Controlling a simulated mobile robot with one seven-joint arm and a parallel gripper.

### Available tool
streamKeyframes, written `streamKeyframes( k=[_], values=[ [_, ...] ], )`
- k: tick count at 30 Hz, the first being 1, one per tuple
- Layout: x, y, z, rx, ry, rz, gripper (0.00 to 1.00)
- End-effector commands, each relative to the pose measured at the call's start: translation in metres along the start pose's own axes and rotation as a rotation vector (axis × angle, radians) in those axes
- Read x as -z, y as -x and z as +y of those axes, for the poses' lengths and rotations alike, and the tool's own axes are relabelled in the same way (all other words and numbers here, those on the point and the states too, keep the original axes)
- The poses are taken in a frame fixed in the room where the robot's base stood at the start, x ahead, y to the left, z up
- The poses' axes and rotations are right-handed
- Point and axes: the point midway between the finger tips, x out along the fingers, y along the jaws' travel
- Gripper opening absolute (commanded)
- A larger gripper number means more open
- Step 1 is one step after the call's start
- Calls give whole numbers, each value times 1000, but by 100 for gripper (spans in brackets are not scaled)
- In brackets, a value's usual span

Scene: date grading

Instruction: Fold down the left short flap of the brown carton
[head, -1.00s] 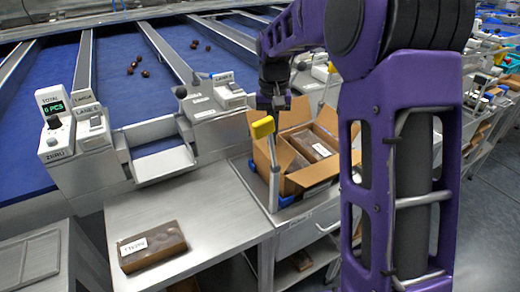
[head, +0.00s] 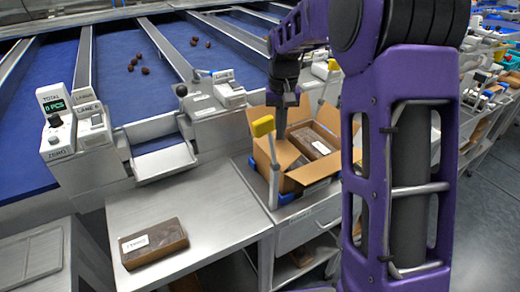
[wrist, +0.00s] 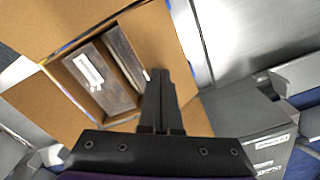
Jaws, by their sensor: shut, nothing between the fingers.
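The brown carton (head: 316,175) stands open on the right-hand bench, its flaps spread around the opening. My gripper (head: 281,136) is shut and empty, pointing down at the left part of the carton opening, just right of that flap. In the wrist view my gripper (wrist: 160,74) overlaps the carton's edge beside the packs, with cardboard flaps on several sides. Whether the fingertips touch cardboard cannot be told. Dark packs with a white label (wrist: 88,70) lie inside the carton.
A dark labelled pack (head: 153,243) lies on the steel table (head: 220,225), which is otherwise clear. A metal chute (head: 165,160) and display boxes (head: 56,120) stand behind it.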

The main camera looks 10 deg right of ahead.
Motion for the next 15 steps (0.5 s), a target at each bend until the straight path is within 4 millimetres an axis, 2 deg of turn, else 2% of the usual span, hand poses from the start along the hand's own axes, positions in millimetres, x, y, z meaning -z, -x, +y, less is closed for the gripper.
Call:
streamKeyframes(
  k=[15],
  values=[
    [0,-27,0,0,0,-1,0]
  ],
)
